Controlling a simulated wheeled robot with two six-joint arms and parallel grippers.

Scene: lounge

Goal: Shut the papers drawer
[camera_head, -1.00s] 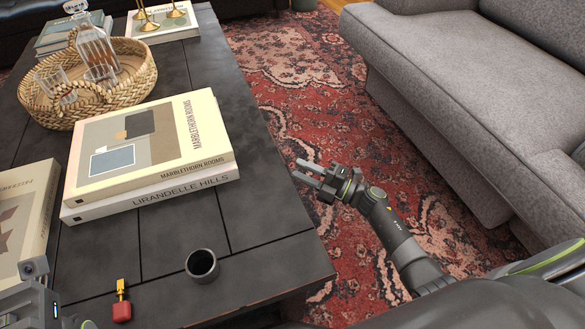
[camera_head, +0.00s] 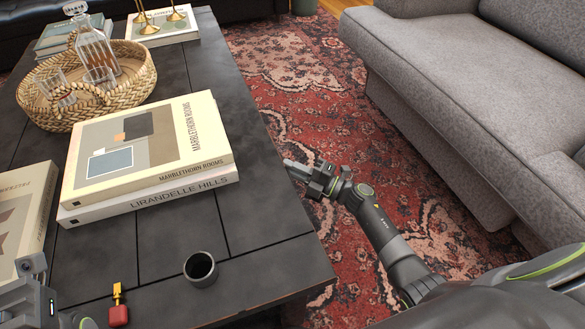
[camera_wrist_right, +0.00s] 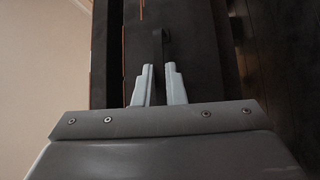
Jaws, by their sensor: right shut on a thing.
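My right gripper (camera_head: 306,177) is at the right side of the dark coffee table (camera_head: 250,255), just below its top edge, with its fingertips partly hidden by the tabletop. In the right wrist view its two pale fingers (camera_wrist_right: 158,88) are shut on a dark upright handle (camera_wrist_right: 158,55). Behind the handle is a dark panel (camera_wrist_right: 190,50), apparently the drawer front. How far the drawer stands out cannot be told, and no papers show. My left gripper (camera_head: 28,295) is partly in the lower left corner, its fingertips not clearly visible.
The tabletop holds stacked books (camera_head: 150,155), a woven tray (camera_head: 35,100) with a decanter, a dark cup (camera_head: 201,268) and a small red-and-yellow object (camera_head: 118,310). A grey sofa (camera_head: 470,90) stands right. Patterned rug (camera_head: 300,95) lies between.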

